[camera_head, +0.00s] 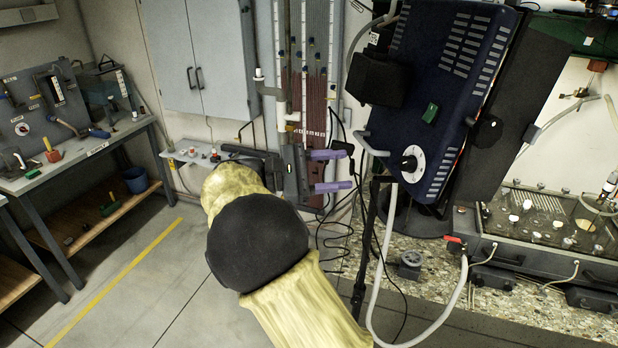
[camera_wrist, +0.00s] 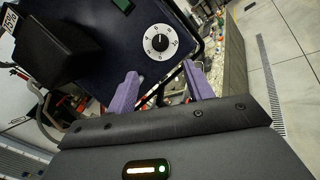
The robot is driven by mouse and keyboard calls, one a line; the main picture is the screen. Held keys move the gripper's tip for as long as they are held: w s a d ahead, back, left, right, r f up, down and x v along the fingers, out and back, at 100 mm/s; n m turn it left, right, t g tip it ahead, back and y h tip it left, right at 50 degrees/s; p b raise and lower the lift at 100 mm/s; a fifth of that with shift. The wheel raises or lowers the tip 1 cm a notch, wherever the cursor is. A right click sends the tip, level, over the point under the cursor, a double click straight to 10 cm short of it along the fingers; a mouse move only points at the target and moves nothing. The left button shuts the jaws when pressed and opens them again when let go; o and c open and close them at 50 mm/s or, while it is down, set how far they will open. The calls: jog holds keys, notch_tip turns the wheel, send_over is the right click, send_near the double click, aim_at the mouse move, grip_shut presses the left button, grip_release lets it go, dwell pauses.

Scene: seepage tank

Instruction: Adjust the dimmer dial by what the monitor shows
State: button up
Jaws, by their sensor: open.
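The dimmer dial (camera_head: 411,162) is a white disc with a black knob, low on the front of a dark blue vented box (camera_head: 440,70). In the wrist view the dial (camera_wrist: 160,42) faces the camera, with dark numbers around its rim. My gripper (camera_head: 352,170) is open and empty, its two purple fingers apart and left of the dial in the head view. In the wrist view my gripper (camera_wrist: 160,71) has its fingertips just below the dial, not visibly touching it.
A green switch (camera_head: 431,112) and a black block (camera_head: 377,79) are on the box. A pale hose (camera_head: 388,260) and black cables hang below it. A glass-fronted tank (camera_head: 560,170) stands right. A workbench (camera_head: 90,150) is left; floor between is clear.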

jog(key=a, duration=0.5)
jog(key=shift+s+a+f+b, duration=0.1)
jog(key=shift+s+b, duration=0.2)
jog(key=shift+s, duration=0.1)
jog(key=s+d+f+m+g+y, duration=0.3)
jog(key=d+f+y, duration=0.6)
jog(key=d+f, duration=0.7)
jog(key=s+d+f+m+t+y, duration=0.1)
jog(key=s+f+m+y, duration=0.2)
jog(key=s, duration=0.4)
jog(key=s+d+f+m+t+y, duration=0.1)
jog(key=s+f+m+t+y, duration=0.1)
jog(key=s+f+m+y, duration=0.2)
jog(key=s+m+y, duration=0.2)
jog(key=s+m, duration=0.1)
jog(key=s, duration=0.1)
jog(key=shift+s, duration=0.25)
jog(key=shift+r, duration=0.1)
